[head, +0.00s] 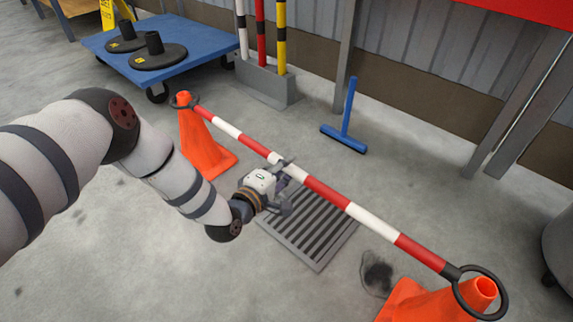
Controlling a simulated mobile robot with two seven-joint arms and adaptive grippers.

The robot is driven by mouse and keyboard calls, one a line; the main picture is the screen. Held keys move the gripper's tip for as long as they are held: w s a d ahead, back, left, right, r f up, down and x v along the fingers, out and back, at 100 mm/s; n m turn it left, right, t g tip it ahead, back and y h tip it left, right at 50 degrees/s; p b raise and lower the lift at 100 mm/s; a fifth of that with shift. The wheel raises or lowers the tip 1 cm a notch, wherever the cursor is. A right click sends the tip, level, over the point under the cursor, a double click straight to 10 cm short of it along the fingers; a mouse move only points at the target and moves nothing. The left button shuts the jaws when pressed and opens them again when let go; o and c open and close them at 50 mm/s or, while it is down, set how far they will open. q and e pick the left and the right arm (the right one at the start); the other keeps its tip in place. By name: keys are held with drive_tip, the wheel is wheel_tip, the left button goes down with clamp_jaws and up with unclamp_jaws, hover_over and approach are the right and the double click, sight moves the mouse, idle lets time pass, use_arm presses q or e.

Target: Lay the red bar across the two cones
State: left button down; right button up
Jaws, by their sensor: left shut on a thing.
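The red-and-white striped bar (325,192) spans between two orange cones, with a dark ring at each end. The left cone (200,145) stands upright, and its tip shows within the bar's left ring (194,102). The right cone (430,304) is cut by the lower picture edge. Its tip shows inside the right ring (505,291), but I cannot tell whether that ring sits around the tip or just above it. My left gripper (284,178) is shut on the bar near its middle, above a floor grate. My right gripper is out of view.
The floor grate (318,262) lies beneath the bar. A stand (265,86) with striped poles and a blue cart (112,50) carrying black bases are at the back. A dark stain (377,275) marks the floor.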

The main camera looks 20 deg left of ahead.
use_arm(q)
drive_tip(key=shift+f+b, duration=0.95)
drive_tip(key=shift+f, duration=2)
drive_tip(key=c, duration=1.3)
unclamp_jaws()
